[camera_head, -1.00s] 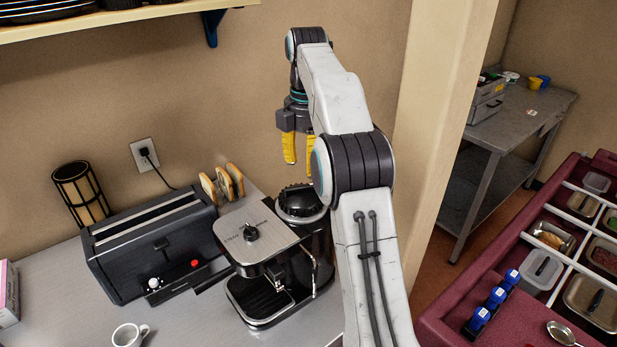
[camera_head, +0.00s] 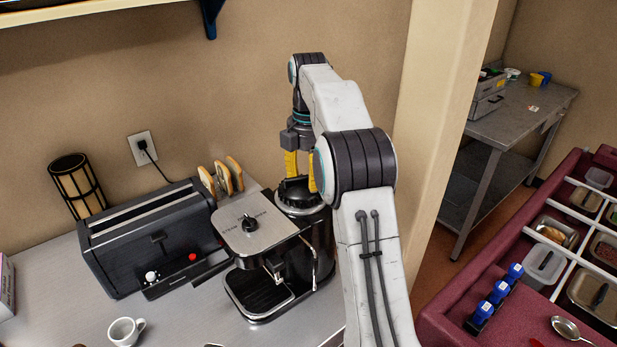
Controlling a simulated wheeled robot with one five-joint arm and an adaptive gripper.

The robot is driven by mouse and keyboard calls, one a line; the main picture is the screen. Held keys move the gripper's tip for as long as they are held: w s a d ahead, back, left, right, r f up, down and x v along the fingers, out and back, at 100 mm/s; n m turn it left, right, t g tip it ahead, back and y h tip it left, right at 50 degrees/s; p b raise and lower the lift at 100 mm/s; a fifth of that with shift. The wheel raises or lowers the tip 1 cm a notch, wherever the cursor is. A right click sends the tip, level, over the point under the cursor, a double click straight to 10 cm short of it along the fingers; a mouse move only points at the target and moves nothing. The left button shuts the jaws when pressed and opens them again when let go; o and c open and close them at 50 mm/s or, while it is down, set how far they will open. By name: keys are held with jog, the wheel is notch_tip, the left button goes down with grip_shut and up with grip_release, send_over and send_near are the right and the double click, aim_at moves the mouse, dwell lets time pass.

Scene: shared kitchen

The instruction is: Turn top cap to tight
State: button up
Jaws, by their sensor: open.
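The espresso machine (camera_head: 252,239) stands on the counter, with a steel top plate and a knob. The black ridged top cap (camera_head: 297,192) sits on the round black tank (camera_head: 318,232) at the machine's back right. My gripper (camera_head: 301,183) is open and points down over the cap. Its left yellow finger reaches the cap's left rear edge. The right finger is partly hidden behind my arm. I cannot tell whether the fingers touch the cap.
A black toaster (camera_head: 155,240) stands left of the machine, with bread slices (camera_head: 222,179) behind it. A white cup (camera_head: 126,331) is at the front left. The wall (camera_head: 240,110) is close behind. A pillar (camera_head: 440,150) and a maroon food bar (camera_head: 470,300) are on the right.

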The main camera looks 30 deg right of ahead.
dwell(0.3)
grip_shut()
dwell(0.3)
